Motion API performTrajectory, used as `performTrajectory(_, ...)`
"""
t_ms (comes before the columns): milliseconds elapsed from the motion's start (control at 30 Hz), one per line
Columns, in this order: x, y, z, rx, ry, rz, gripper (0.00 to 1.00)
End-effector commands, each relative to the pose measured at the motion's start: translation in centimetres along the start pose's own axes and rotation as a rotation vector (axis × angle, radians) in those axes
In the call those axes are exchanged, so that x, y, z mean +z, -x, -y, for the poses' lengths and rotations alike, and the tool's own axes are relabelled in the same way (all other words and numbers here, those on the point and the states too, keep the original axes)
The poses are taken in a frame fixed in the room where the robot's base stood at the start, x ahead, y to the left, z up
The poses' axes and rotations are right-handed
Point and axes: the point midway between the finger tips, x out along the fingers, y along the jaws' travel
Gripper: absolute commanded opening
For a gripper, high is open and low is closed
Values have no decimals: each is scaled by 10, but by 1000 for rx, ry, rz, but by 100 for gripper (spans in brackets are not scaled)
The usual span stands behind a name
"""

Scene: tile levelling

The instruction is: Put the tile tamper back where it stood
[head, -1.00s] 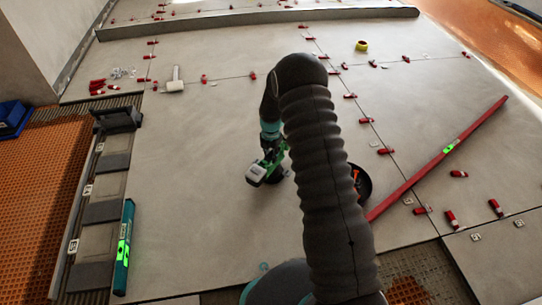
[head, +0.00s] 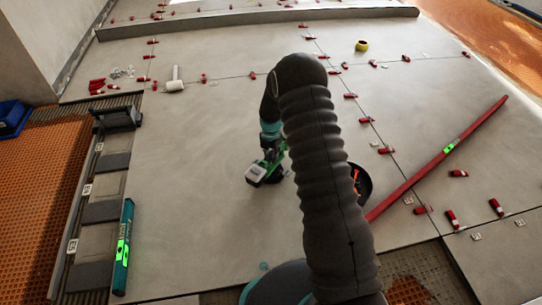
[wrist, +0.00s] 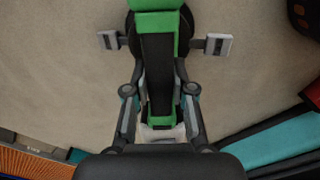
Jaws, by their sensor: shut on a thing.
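The tile tamper (head: 256,173), a green and black tool with a whitish block, is upright on or just above the large grey tile, left of my arm in the head view. In the wrist view its green and black handle (wrist: 157,60) runs up the middle between my fingers. My gripper (wrist: 160,98) is shut on that handle. In the head view my gripper is mostly hidden behind the arm and tamper. The tamper's base is partly hidden, so I cannot tell whether it touches the tile.
A black bucket (head: 363,182) stands just right of my arm. A long red level (head: 428,168) lies at the right, a teal level (head: 124,246) at the left. A white mallet (head: 174,83), yellow tape roll (head: 361,46) and red wedges lie farther back. The tile left of the tamper is clear.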

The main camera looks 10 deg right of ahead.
Motion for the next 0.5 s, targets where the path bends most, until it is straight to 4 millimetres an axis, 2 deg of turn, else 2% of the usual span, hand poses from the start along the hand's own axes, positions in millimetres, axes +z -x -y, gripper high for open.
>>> performTrajectory(500, 1, -3, -1, 2, 0, 2, 0)
